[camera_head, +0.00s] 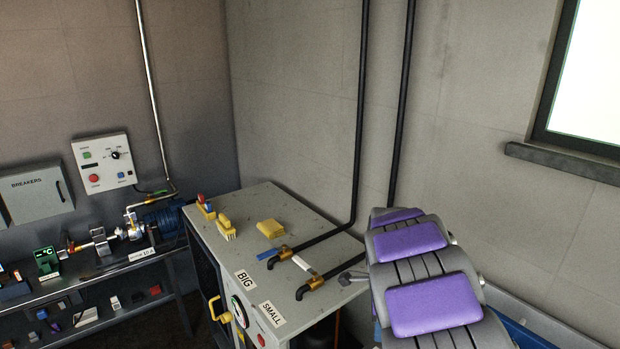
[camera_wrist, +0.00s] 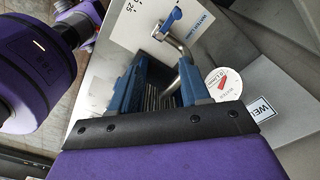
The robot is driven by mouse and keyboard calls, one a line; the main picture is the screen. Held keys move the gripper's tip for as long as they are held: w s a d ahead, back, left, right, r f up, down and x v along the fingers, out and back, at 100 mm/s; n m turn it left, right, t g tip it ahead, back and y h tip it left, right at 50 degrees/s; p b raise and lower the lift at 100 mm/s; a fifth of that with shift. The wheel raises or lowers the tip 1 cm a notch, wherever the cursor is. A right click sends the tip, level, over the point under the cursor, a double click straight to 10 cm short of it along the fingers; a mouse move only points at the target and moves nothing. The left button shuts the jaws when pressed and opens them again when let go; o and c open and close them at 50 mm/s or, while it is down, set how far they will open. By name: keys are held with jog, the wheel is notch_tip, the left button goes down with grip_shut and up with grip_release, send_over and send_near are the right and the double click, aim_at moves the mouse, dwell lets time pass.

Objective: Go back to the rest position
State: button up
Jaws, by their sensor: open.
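My gripper (camera_wrist: 162,66) shows in the wrist view with its two blue fingers apart and nothing held between them. It points at a shiny metal panel (camera_wrist: 104,66). A bent metal pipe (camera_wrist: 184,48) with a blue-handled valve (camera_wrist: 166,22) lies just beyond the fingertips; I cannot tell whether the right finger touches it. In the head view my grey arm with purple pads rises at the right, and my gripper is not seen there.
In the head view a grey cabinet (camera_head: 262,209) with brass valves and yellow items stands in the middle, close left of my arm. A workbench (camera_head: 95,272) with a breaker box (camera_head: 38,192) is at left. A round gauge (camera_wrist: 223,83) sits right of the fingers.

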jog(key=s+a+r+n+b, duration=0.1)
jog(key=s+n+b, duration=0.1)
jog(key=s+n, duration=0.8)
jog(key=s+a+r+n+g+b, duration=0.1)
jog(key=s+n, duration=0.8)
jog(key=s, duration=1.7)
jog(key=shift+s+a+r+n+g+b, duration=0.2)
jog(key=shift+s+a+n+g+b, duration=0.15)
jog(key=shift+a, duration=0.4)
jog(key=shift+d, duration=0.1)
